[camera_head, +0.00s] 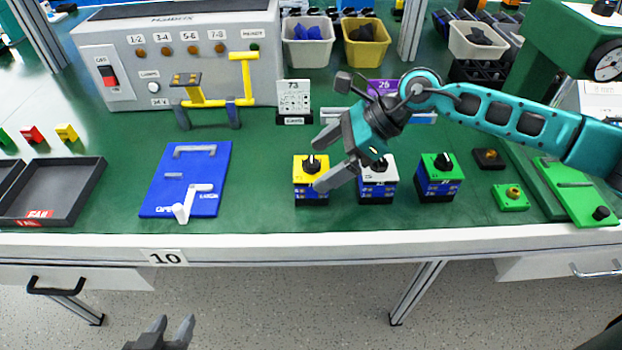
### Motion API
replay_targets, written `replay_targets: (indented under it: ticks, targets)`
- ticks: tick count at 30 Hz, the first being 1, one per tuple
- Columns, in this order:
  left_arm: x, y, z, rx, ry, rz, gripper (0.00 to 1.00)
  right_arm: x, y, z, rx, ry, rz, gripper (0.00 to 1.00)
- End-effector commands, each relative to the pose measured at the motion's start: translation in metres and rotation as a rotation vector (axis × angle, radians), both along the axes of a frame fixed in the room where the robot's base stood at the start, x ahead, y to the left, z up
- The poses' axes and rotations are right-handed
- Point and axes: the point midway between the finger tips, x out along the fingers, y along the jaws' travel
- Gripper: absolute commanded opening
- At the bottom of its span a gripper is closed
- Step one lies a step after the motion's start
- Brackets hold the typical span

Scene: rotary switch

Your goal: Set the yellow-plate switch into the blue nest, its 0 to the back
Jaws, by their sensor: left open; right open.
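The yellow-plate switch (311,180) stands upright on the green bench mat, a black knob on its yellow top. The blue nest (160,197) is a flat blue plate to its left, with a white lever (184,208) at its front and a grey bracket at its back. My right gripper (318,167) is open and reaches in from the right, its fingers over and beside the yellow-plate switch; the near finger hides part of its right side. I cannot read the 0 mark. My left gripper (174,328) is open and empty, low in front of the bench.
A white-plate switch (378,182) and a green-plate switch (438,178) stand right of the yellow one. A dark tray (60,195) marked FAIL lies left of the nest. A grey tester box (180,62) with a yellow clamp stands behind. The mat between nest and yellow-plate switch is clear.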

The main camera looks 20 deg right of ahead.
Motion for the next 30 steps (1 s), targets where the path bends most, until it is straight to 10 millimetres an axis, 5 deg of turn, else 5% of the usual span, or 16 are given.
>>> replay_targets:
  ticks: [12, 22, 30]
  targets:
    - [0.001, 0.0, 0.0, -0.004, -0.001, 0.006, 0.43, 0.007, 0.035, -0.034, 0.002, 0.001, 0.0, 0.98]
    - [0.001, 0.001, 0.0, -0.003, -0.001, 0.007, 0.43, 0.008, 0.039, -0.04, 0.001, 0.0, -0.002, 0.98]
    - [0.001, 0.001, 0.0, 0.0, -0.001, 0.005, 0.43, 0.008, 0.039, -0.039, 0.001, 0.001, -0.001, 0.72]
